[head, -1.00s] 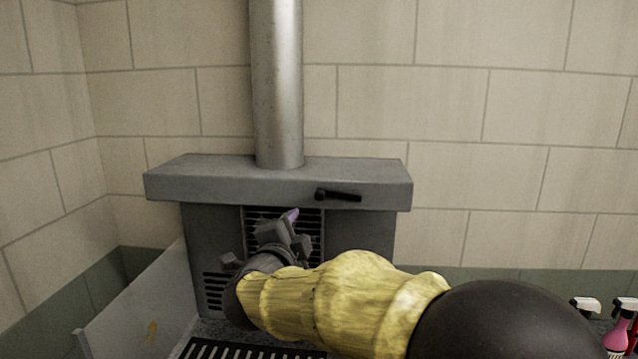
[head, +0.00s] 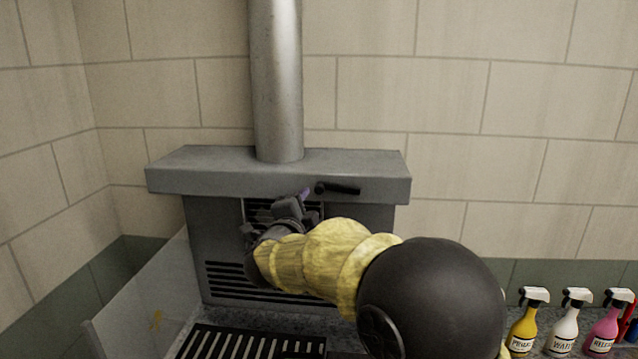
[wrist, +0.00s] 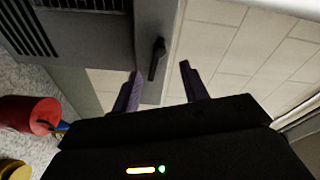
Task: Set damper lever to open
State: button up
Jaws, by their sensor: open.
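The damper lever (head: 338,188) is a short black handle on the front face of the grey hood. It lies about horizontal, with its thick pivot end at the left and the handle reaching right. In the wrist view the lever (wrist: 157,60) shows beyond the gap between my fingers, nearer the left finger. My gripper (wrist: 160,85) is open and empty, with two purple fingers. In the head view my gripper (head: 303,196) is just left of and slightly below the lever. I cannot tell whether it touches the lever.
The grey hood (head: 220,172) carries a metal duct (head: 277,80) going up. Below are louvred vents and a slotted grate (head: 225,343). A clear panel (head: 140,300) stands at left. Spray bottles (head: 565,325) stand at right. A red cylinder (wrist: 28,115) shows in the wrist view.

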aim_at(318, 191)
jog(key=w+p, duration=0.1)
jog(key=w, duration=0.2)
jog(key=w+d+p, duration=0.1)
jog(key=w, duration=0.1)
jog(key=w+p, duration=0.2)
jog(key=w, duration=0.1)
jog(key=shift+w+d+r, duration=0.15)
jog(key=shift+w+d, duration=0.2)
jog(key=shift+w+d+f+p, duration=0.1)
jog(key=shift+w+f+p, duration=0.15)
jog(key=shift+w, duration=0.35)
